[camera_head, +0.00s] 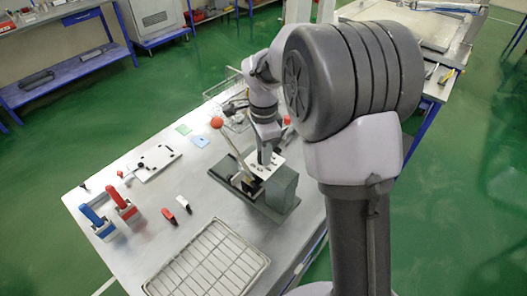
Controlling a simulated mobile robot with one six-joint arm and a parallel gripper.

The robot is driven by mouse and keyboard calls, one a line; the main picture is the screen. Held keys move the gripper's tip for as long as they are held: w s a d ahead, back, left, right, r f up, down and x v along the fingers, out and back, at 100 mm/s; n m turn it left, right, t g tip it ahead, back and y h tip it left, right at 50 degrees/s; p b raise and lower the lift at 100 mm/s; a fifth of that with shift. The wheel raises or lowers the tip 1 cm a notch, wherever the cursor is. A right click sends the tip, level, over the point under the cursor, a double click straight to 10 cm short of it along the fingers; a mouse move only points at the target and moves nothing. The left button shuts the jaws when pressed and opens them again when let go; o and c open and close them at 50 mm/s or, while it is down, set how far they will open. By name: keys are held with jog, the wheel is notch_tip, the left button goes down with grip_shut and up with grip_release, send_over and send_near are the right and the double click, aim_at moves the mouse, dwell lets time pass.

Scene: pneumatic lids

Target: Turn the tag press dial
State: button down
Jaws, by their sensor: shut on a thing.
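The tag press (282,190) stands on the grey workbench, with a dark green-grey body and base. Its long lever (228,150) rises to the left and ends in a red ball knob. My gripper (258,172) is at the top of the press, pointing down, and its jaws are shut on the dial. The dial itself is hidden behind my gripper and the press parts, so its angle cannot be told.
On the workbench (150,225) a wire rack tray (210,262) lies in front. Blue (97,220) and red (122,204) handled stamps, small red and black blocks and a white plate (153,163) lie left. A wire basket (236,118) stands behind the press.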

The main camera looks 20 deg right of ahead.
jog(key=shift+w+r, duration=0.1)
jog(key=c, duration=1.1)
grip_release()
jog(key=shift+o, duration=0.2)
notch_tip(320, 180, up, 17)
jog(key=p, duration=0.5)
jog(key=shift+r, duration=0.15)
jog(key=s+a+f+n+t+b, duration=0.1)
jog(key=s+f+n+b, duration=0.3)
jog(key=s, duration=0.4)
jog(key=s+a+f+n+t+y+b, duration=0.1)
jog(key=s+f+n+t+b, duration=0.2)
jog(key=s, duration=0.6)
jog(key=s+a+f+n+t+y+b, duration=0.1)
jog(key=s+a+f+n+b, duration=0.1)
jog(key=s+f+n+b, duration=0.3)
jog(key=s+f+b, duration=0.2)
jog(key=s+b, duration=0.1)
jog(key=shift+s+t, duration=0.15)
jog(key=shift+t, duration=0.25)
